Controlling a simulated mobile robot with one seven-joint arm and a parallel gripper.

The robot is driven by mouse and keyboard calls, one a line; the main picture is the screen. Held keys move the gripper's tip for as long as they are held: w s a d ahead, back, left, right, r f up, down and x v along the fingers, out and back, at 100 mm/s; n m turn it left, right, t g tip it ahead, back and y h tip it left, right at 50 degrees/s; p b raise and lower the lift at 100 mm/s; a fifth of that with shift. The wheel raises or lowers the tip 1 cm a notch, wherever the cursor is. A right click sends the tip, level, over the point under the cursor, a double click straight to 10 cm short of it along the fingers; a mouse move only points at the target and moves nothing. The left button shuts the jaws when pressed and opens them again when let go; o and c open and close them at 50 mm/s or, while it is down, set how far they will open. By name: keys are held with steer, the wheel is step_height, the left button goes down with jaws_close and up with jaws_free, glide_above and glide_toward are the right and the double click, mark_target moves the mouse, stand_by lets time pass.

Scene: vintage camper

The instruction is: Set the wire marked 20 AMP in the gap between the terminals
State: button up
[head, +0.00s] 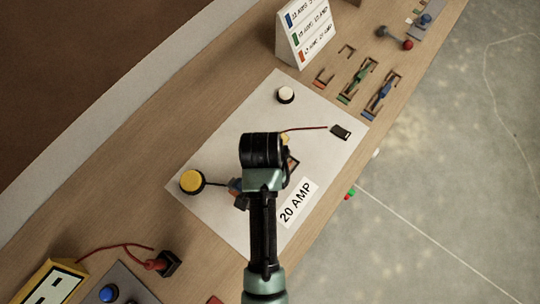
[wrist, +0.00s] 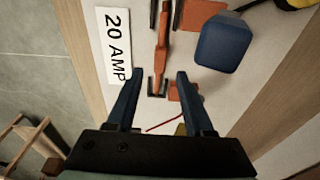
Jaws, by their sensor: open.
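The orange wire (wrist: 163,45) lies on the white board between two dark clips, beside the white 20 AMP label (wrist: 117,45). Its near end is at the lower dark clip (wrist: 157,87). The label also shows in the head view (head: 297,203). My gripper (wrist: 158,76) is open, its two dark fingers apart on either side of the wire's near end in the wrist view, with nothing visibly held. Whether the wire is fully down in the clips is hard to tell. In the head view my arm hides most of the wire; an orange and black part (head: 292,164) shows beside it.
A blue block (wrist: 222,42) stands right of the wire. A yellow knob (head: 191,181) and a white knob (head: 286,94) are on the board (head: 255,98). Beyond it are holders with a green wire (head: 359,80) and a blue wire (head: 381,95), and a sign (head: 304,32).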

steer(key=w+r+n+t, duration=0.1)
steer(key=w+r+t, duration=0.4)
steer(key=r, duration=0.7)
steer(key=w+r+n+t, duration=0.1)
steer(key=w+r+t, duration=0.2)
steer(key=w+r, duration=0.55)
steer(key=w+r+n+t, duration=0.2)
steer(key=w+r+t, duration=0.25)
steer(key=r, duration=0.95)
step_height(320, 180, up, 16)
steer(key=s+n+t, duration=0.1)
steer(key=s+t, duration=0.1)
steer(key=t, duration=0.4)
steer(key=s+r+n+t, duration=0.1)
steer(key=s+r+t, duration=0.3)
steer(key=r, duration=0.5)
steer(key=s+r+n+t, duration=0.1)
steer(key=s+r+t, duration=0.2)
steer(key=s+r, duration=0.4)
step_height(320, 180, up, 3)
steer(key=shift+s+d+f+t+y, duration=0.15)
steer(key=shift+s+d+t+y, duration=0.15)
steer(key=shift+t+y, duration=0.1)
